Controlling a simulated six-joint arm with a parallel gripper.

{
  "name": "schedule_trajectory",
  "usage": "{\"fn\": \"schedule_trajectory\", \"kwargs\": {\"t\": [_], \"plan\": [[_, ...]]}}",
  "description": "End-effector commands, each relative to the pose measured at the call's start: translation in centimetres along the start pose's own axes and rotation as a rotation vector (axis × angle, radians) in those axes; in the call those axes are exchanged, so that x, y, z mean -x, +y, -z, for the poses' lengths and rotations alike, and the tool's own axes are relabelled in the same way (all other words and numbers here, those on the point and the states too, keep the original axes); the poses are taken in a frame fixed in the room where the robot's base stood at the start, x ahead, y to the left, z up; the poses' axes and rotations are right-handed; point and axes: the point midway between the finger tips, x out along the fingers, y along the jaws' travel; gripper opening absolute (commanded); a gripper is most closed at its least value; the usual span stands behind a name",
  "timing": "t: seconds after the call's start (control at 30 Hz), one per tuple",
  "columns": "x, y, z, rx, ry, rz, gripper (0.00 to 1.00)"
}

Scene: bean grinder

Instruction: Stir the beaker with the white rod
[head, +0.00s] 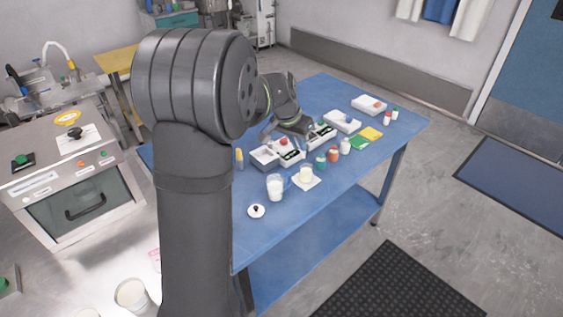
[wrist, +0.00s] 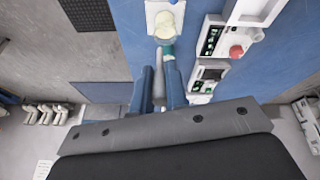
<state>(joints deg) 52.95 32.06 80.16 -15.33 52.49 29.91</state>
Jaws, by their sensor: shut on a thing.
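My gripper (wrist: 159,84) shows its two blue fingers in the wrist view, closed on a pale grey rod (wrist: 158,93). In the head view my gripper (head: 284,128) is above the blue table, near the white trays; the rod cannot be made out there. A clear beaker with white contents (head: 275,188) stands on the table's near part, apart from my gripper. A smaller cream-filled vessel (head: 306,172) stands on a white square beside it. The vessel also shows at the top of the wrist view (wrist: 166,22). Which vessel is the task's beaker, I cannot tell.
A white tray (head: 263,158) and small devices with dark displays (head: 291,155) lie near my gripper. The table's front right is clear.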

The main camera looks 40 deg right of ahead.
Motion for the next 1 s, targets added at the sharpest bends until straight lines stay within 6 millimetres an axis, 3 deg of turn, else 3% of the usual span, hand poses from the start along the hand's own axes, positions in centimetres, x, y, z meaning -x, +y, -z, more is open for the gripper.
{"fn": "schedule_trajectory", "kwargs": {"t": [0.1, 0.27, 1.0], "plan": [[-0.8, -0.3, 1.9, 0.001, 0.032, -0.007, 0.0], [-1.2, -0.4, 2.5, 0.001, 0.046, -0.011, 0.0], [-5.1, -1.4, -1.3, 0.002, 0.045, -0.011, 0.0]]}}
